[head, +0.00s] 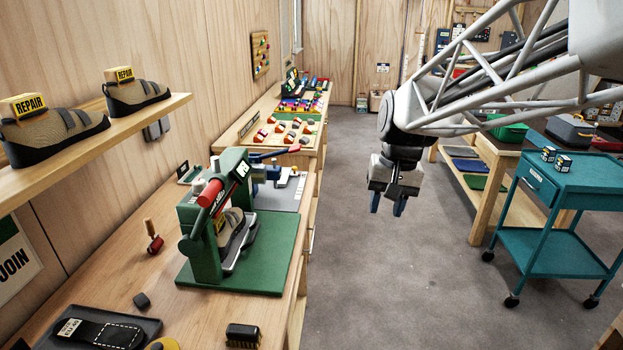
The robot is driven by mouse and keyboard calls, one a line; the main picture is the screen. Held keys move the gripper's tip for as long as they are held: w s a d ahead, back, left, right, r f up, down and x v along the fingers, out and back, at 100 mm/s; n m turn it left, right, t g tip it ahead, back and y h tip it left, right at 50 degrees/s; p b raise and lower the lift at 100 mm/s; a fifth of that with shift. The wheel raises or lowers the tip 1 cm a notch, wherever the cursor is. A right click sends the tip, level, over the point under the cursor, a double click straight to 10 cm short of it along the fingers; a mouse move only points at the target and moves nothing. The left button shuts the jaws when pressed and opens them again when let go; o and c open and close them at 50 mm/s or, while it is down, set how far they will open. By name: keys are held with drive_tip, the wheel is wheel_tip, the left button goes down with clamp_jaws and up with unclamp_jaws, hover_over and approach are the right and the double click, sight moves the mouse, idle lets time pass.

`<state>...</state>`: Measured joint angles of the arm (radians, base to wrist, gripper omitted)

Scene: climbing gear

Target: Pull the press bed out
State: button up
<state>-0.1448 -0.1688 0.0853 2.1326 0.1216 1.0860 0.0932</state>
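The green press (206,243) stands on a green base plate (275,252) on the wooden workbench at left. Its red lever (209,197) slants up to the right over the frame. A climbing shoe (233,228) sits under the press arm, on a grey and black bed (241,256). The press frame partly hides the bed, so I cannot tell how far in it sits. My gripper (387,206) hangs over the floor, to the right of the bench and apart from the press. Its two blue-tipped fingers point down, spread with nothing between them.
A teal cart (556,250) stands right. The floor between is clear.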

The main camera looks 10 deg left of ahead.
drive_tip(key=w+a+f+g, duration=0.1)
drive_tip(key=w+a+f, duration=0.2)
drive_tip(key=w+a, duration=0.4)
drive_tip(key=w+a+f+g, duration=0.1)
drive_tip(key=w+a+f, duration=0.3)
drive_tip(key=w, duration=0.5)
drive_tip(key=w+a+f+g, duration=0.1)
drive_tip(key=w+a+f, duration=0.3)
drive_tip(key=a, duration=0.1)
drive_tip(key=w+a+f, duration=0.3)
drive_tip(key=w+a, duration=0.1)
drive_tip(key=a, duration=0.2)
drive_tip(key=w+a+f+g+y, duration=0.1)
drive_tip(key=w+a+f, duration=0.3)
drive_tip(key=a, duration=0.1)
drive_tip(key=shift+w+a+f+g, duration=0.1)
drive_tip(key=shift+a+f+g, duration=0.2)
drive_tip(key=shift+f, duration=0.05)
approach(254, 233)
drive_tip(key=x, duration=0.5)
drive_tip(key=shift+w+d+f, duration=0.1)
drive_tip(key=shift+d+f, duration=0.05)
drive_tip(key=shift+f, duration=0.05)
drive_tip(key=shift+s+a+f, duration=0.25)
drive_tip(key=shift+s+f, duration=0.25)
drive_tip(key=shift+f, duration=0.2)
drive_tip(key=shift+s+a+f, duration=0.15)
drive_tip(key=shift+s+f, duration=0.15)
drive_tip(key=shift+f, duration=0.35)
